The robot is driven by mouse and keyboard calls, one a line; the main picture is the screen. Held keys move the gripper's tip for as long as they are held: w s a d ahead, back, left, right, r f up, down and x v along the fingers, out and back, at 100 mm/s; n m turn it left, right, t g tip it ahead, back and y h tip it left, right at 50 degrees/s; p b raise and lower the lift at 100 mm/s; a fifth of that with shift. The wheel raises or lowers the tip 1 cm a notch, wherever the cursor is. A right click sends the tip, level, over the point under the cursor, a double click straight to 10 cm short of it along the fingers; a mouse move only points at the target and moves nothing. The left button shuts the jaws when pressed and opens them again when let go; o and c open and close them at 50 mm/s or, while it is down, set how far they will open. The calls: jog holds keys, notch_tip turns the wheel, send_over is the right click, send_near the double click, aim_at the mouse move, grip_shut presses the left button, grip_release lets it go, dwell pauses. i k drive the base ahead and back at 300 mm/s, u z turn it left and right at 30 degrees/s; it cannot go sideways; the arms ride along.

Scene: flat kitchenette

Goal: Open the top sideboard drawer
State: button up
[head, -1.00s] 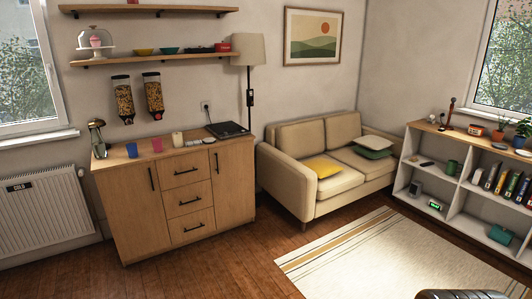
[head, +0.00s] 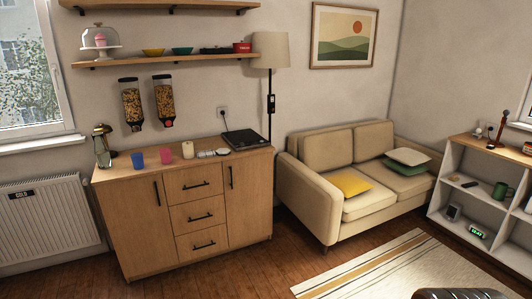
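The wooden sideboard (head: 145,222) stands against the wall at the left in the head view, with a door on each side and a column of three drawers between them. The top sideboard drawer (head: 194,180) is shut and has a dark bar handle (head: 196,185). The two drawers below it are shut as well. Nothing blocks the front of the drawers from here. My gripper is not in view.
On the sideboard top stand a blue cup (head: 138,160), a pink cup (head: 166,156), a candle (head: 188,150) and a black flat appliance (head: 245,139). A beige sofa (head: 330,210) is right of it. Wooden floor (head: 225,278) in front is clear; a striped rug (head: 390,268) lies right.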

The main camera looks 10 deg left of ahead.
aim_at(184, 185)
jog(key=u, duration=0.3)
jog(key=i, duration=1.55)
jog(key=u, duration=0.6)
jog(key=i, duration=0.7)
jog(key=u, duration=0.7)
jog(key=i, duration=0.65)
jog(key=u, duration=0.95)
jog(key=i, duration=1.05)
jog(key=u, duration=0.5)
